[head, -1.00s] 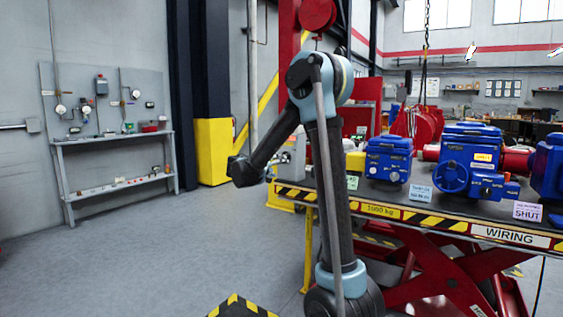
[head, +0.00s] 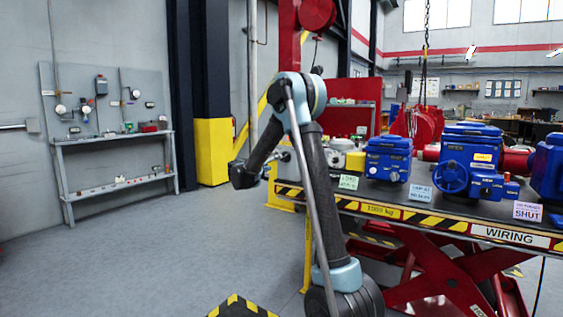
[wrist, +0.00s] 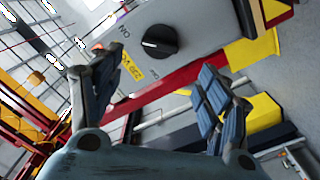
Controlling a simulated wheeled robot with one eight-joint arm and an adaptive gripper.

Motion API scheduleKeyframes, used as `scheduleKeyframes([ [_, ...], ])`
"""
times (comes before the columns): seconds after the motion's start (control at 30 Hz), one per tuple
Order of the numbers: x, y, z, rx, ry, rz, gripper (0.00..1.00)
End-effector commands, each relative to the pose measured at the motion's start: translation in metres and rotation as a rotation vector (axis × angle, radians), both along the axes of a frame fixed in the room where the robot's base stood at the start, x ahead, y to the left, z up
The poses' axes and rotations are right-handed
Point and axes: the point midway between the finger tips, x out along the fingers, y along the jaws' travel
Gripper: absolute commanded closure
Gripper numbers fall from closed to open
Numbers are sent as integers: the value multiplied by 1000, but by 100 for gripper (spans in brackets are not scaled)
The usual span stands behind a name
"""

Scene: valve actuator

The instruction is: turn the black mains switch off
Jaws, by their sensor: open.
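The black mains switch (wrist: 160,41) is a round knob with a white pointer mark, on the face of a grey box (wrist: 195,22) in the wrist view. A yellow 230 V label (wrist: 131,66) and an ON marking sit beside it. The pointer points to the left in that view; the other small marking is too blurred to read. My gripper (wrist: 153,64) is open and empty, its two fingers spread apart in front of the box, with the knob beyond the gap and not touched. In the head view my gripper (head: 245,174) hangs left of the lift table, and my arm hides part of the box.
The lift table (head: 385,210) with a striped edge carries several blue actuators (head: 388,160) to the right. A yellow-based column (head: 213,150) stands behind left. A grey workbench (head: 115,140) is against the left wall. The floor at left is clear.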

Motion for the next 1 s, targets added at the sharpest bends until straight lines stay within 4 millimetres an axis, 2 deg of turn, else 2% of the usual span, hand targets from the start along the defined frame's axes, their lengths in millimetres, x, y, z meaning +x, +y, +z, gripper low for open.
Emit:
scheduleKeyframes([
  [0.3, 44, -36, 0, 0, 0, -1, 30],
  [0.5, 64, -51, 0, 0, 0, 0, 30],
  [0.7, 72, -58, 0, 0, 0, 0, 30],
  [0.97, 73, -58, 0, 0, 0, 0, 30],
  [1.0, 72, -58, 0, 0, 1, 1, 35],
])
